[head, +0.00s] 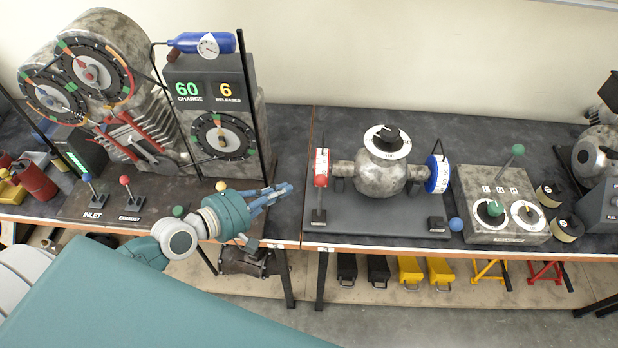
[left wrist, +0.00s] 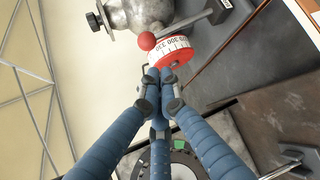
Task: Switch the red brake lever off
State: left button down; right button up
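A red-knobbed lever (head: 319,200) stands upright on a small base at the left of the sphere device, in front of a red dial drum (head: 322,162). In the left wrist view its red ball knob (left wrist: 147,41) overlaps the red drum (left wrist: 172,52), just beyond my fingertips. My left gripper (head: 288,188) points right, a little left of the lever and apart from it. In the left wrist view its blue fingers (left wrist: 160,76) converge with their tips together and nothing between them. My right gripper is not in view.
Another red-knobbed lever (head: 128,190), labelled EXHAUST, stands by the INLET lever (head: 92,190) at the left. The bench top (head: 292,150) between the two machines is clear.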

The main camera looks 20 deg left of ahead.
aim_at(320, 198)
pick_arm(q)
jog(key=p+x, duration=0.1)
jog(key=x, duration=0.8)
jog(key=shift+r, duration=0.1)
jog(key=shift+w+d+f, duration=0.2)
jog(key=shift+w+f, duration=0.05)
jog(key=shift+w, duration=0.1)
